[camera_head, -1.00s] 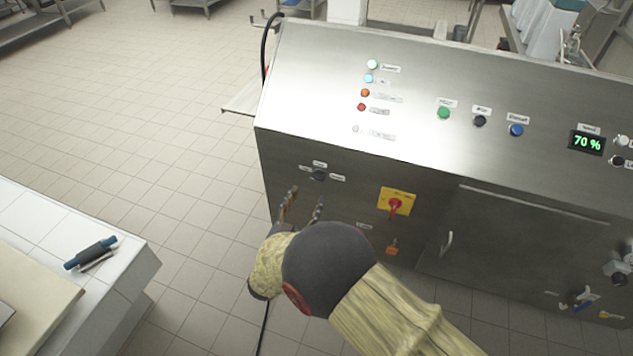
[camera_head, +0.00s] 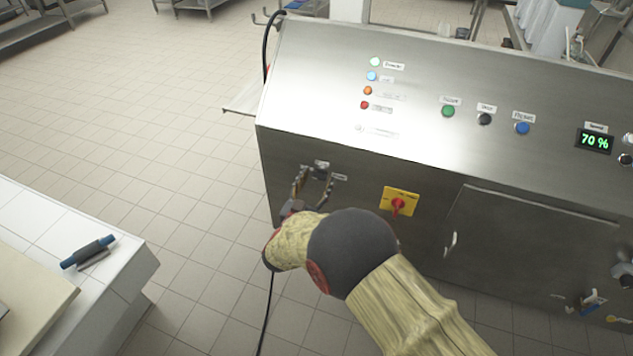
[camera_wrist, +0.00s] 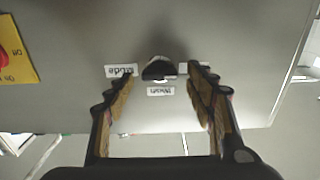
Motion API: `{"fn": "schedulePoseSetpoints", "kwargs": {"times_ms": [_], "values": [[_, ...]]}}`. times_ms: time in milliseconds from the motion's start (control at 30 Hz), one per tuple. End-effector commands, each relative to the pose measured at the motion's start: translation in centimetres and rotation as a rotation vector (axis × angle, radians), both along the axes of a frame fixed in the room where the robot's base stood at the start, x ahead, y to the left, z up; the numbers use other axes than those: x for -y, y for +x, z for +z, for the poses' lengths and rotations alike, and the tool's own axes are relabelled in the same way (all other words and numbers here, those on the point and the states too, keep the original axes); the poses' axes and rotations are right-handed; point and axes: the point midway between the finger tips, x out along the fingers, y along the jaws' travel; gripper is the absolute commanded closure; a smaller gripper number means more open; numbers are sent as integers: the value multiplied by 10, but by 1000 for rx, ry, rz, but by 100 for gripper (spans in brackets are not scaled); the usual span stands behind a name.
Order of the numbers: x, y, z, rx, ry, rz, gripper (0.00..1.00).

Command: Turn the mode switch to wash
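The mode switch is a dark round knob (camera_head: 320,165) on the upper front face of the steel machine. In the wrist view the knob (camera_wrist: 159,68) is seen upside down, with the Wash label (camera_wrist: 161,91) directly below it in the picture. Other labels sit left and right of it, the right one partly hidden by a finger. My gripper (camera_head: 314,180) is open in front of the knob. In the wrist view its fingers (camera_wrist: 160,77) are spread left and right of the knob, with gaps, and it looks empty. Which way the knob points is unclear.
A yellow plate with a red rotary switch (camera_head: 398,204) is right of my gripper.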

Motion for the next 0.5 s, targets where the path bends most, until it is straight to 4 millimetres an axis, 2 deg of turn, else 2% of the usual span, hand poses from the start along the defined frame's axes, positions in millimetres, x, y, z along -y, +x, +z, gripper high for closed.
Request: {"fn": "schedulePoseSetpoints", "kwargs": {"times_ms": [500], "values": [[0,0,0,0,0,0,76]]}}
